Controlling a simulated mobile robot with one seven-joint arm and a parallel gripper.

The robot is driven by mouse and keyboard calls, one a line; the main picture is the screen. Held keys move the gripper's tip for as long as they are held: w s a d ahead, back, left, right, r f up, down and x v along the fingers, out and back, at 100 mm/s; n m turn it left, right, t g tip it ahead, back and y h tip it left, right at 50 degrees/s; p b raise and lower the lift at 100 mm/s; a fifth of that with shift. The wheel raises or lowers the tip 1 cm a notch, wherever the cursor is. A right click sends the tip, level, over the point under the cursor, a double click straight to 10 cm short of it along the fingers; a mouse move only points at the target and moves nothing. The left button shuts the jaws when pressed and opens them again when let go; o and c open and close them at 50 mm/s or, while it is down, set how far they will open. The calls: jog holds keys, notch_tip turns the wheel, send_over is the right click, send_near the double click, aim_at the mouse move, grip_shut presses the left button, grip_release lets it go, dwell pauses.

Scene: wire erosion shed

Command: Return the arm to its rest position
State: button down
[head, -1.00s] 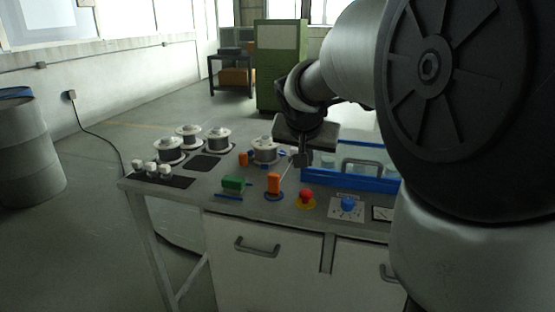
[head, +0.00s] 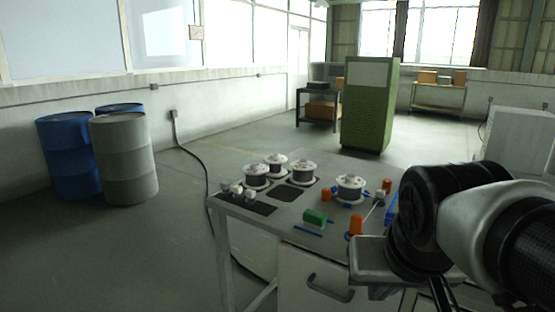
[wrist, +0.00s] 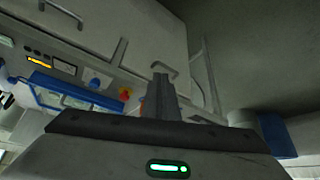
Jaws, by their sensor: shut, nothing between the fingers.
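My gripper (wrist: 160,82) shows in the wrist view with its two fingers together and nothing between them. In the head view my arm is folded in at the lower right, and the gripper's hand is in front of the workbench (head: 262,222). The fingers are mostly hidden there. In the wrist view the bench front, with its drawer handles, lies beyond the fingertips. The red button (wrist: 124,94) and the blue knob (wrist: 95,83) are on the bench to the left of the fingers.
On the bench are several wire spools (head: 304,174), a green block (head: 315,217) and an orange block (head: 356,225). A blue-framed tray (wrist: 62,92) shows in the wrist view. A green cabinet (head: 369,105) stands behind.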

jog(key=s+a+n+p, duration=0.1)
jog(key=s+a, duration=0.1)
jog(key=s, duration=0.2)
notch_tip(320, 180, up, 17)
jog(key=p, duration=1.7)
jog(key=shift+w+d+f+y, duration=0.2)
jog(key=shift+y, duration=0.2)
